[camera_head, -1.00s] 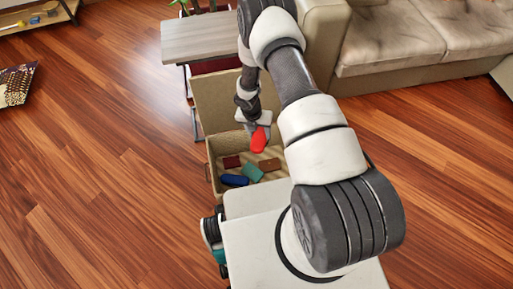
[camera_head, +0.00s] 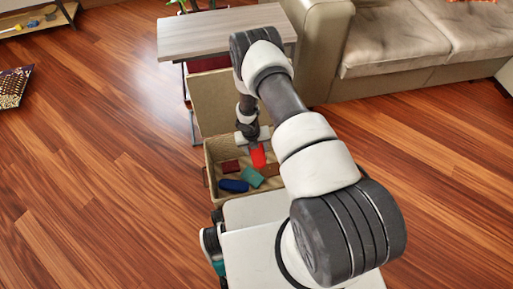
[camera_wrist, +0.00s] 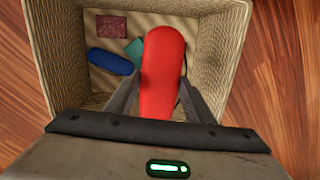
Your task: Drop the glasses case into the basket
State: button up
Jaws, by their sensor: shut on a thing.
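A red glasses case (camera_wrist: 163,70) is held between the two fingers of my gripper (camera_wrist: 160,100) in the wrist view. In the head view the red case (camera_head: 258,156) hangs below my gripper (camera_head: 253,143), over the basket opening. The woven tan basket (camera_wrist: 219,42) lies under it with its walls around the case in the wrist view. The basket also shows in the head view (camera_head: 211,155). How far the case is above the basket floor I cannot tell exactly.
Inside the basket lie a blue case (camera_wrist: 110,61), a dark red item (camera_wrist: 111,25) and a teal item (camera_wrist: 134,47). A side table (camera_head: 205,35) stands behind the basket, and a beige sofa (camera_head: 400,55) at the back right.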

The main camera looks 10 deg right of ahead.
jog(key=o, duration=1.2)
jog(key=shift+c, duration=0.2)
notch_tip(320, 180, up, 17)
jog(key=s+a+p, duration=0.1)
jog(key=a+p, duration=0.1)
jog(key=p, duration=0.3)
jog(key=shift+s+a, duration=0.25)
jog(key=shift+s, duration=0.05)
